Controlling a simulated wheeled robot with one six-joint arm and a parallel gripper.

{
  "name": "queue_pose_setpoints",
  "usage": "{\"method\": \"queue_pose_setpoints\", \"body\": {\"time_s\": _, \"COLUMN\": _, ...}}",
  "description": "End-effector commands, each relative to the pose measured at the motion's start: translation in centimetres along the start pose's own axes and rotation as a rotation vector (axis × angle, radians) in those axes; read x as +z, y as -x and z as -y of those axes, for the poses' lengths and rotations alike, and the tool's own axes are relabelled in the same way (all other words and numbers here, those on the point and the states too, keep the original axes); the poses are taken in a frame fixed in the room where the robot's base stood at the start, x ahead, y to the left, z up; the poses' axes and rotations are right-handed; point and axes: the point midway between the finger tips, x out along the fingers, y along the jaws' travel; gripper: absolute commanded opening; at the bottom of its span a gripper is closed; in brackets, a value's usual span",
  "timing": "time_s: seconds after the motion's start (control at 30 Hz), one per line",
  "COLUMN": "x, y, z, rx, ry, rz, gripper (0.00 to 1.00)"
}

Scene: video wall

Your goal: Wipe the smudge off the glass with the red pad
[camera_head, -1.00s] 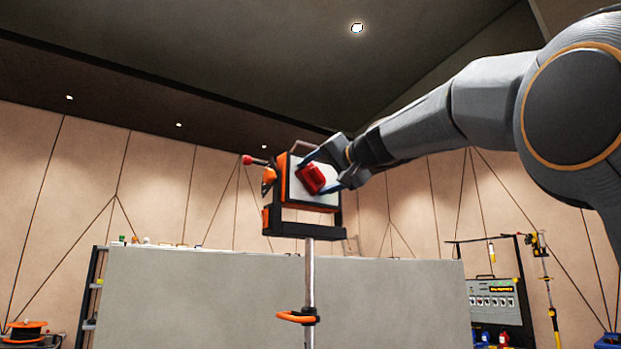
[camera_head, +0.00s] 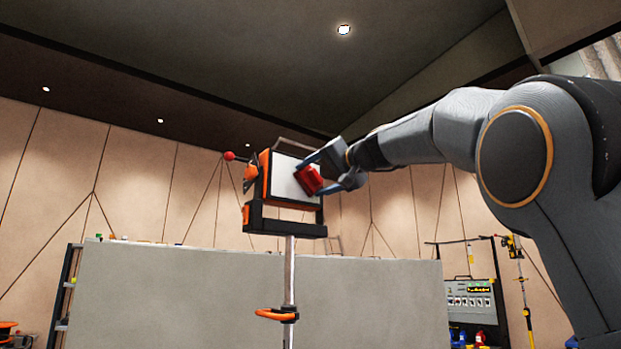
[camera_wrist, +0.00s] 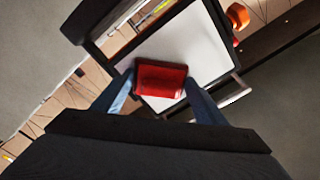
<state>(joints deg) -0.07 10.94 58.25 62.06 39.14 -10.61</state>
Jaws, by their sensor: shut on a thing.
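The red pad (camera_head: 308,180) is held between the blue fingers of my gripper (camera_head: 330,172), at the right part of the pale glass face (camera_head: 284,184) of an orange-and-black lamp head on a pole. In the wrist view the red pad (camera_wrist: 160,78) lies between my gripper's two fingers (camera_wrist: 160,95), over the lower part of the glass (camera_wrist: 190,45). Whether the pad touches the glass I cannot tell. No smudge shows on the visible glass; any under the pad is hidden.
The pole (camera_head: 289,270) carries an orange clamp (camera_head: 277,314). A wide grey panel (camera_head: 180,295) stands behind it. A black rack with a control box (camera_head: 470,295) stands at the right.

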Motion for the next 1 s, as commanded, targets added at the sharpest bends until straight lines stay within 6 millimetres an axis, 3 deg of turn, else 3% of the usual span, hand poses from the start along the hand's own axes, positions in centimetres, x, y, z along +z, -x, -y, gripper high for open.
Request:
{"method": "queue_pose_setpoints", "body": {"time_s": 0.3, "x": -1.8, "y": -0.1, "z": -1.9, "rx": 0.002, "ry": 0.001, "rz": -0.001, "gripper": 0.45}}
{"method": "queue_pose_setpoints", "body": {"time_s": 0.5, "x": -1.8, "y": 0.0, "z": -2.0, "rx": 0.000, "ry": 0.001, "rz": 0.000, "gripper": 0.45}}
{"method": "queue_pose_setpoints", "body": {"time_s": 1.0, "x": 0.3, "y": 0.0, "z": 0.3, "rx": -0.002, "ry": 0.002, "rz": 0.001, "gripper": 0.45}}
